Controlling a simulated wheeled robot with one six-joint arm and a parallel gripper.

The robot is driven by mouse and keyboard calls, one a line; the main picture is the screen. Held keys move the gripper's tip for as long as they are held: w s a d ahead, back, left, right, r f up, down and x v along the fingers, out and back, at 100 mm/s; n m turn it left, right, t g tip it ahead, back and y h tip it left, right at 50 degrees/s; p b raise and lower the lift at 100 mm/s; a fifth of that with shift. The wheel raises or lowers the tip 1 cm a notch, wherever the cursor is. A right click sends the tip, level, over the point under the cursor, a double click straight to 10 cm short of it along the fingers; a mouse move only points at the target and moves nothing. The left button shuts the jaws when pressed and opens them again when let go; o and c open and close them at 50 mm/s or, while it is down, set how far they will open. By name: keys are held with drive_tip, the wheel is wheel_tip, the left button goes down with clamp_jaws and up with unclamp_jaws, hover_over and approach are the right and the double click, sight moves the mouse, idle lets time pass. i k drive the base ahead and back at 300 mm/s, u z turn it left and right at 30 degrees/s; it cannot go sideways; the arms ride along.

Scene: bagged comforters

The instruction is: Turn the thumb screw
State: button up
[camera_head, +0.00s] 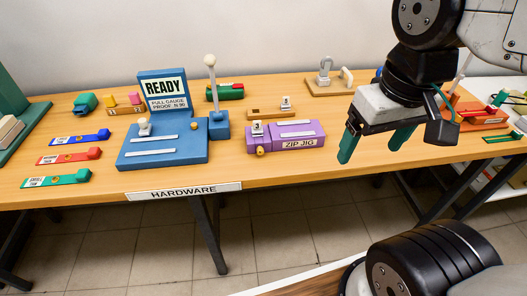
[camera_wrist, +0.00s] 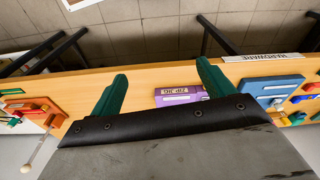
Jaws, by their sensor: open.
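A purple block labelled ZIP JIG (camera_head: 285,138) lies near the table's front edge. A small brass knob (camera_head: 260,151), which looks like a thumb screw, sits on its front left. White clamp-like pieces are on its top. My gripper (camera_head: 374,146) is open and empty, to the right of the purple block and apart from it. In the wrist view the green fingers of my gripper (camera_wrist: 162,72) are spread wide, with the purple block (camera_wrist: 178,97) beyond them, nearer the right finger. The brass knob cannot be made out there.
A blue gauge fixture with a READY sign (camera_head: 163,87) and an upright white-knobbed lever (camera_head: 211,70) stands left of the purple block. Several coloured tagged pieces lie further left. A wooden block (camera_head: 268,114) is behind the jig; an orange fixture (camera_head: 480,116) is at right.

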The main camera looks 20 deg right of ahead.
sight(259, 150)
drive_tip(key=u, duration=2.1)
drive_tip(key=k, duration=1)
drive_tip(key=z, duration=1.8)
drive_tip(key=i, duration=0.5)
drive_tip(key=u, duration=0.1)
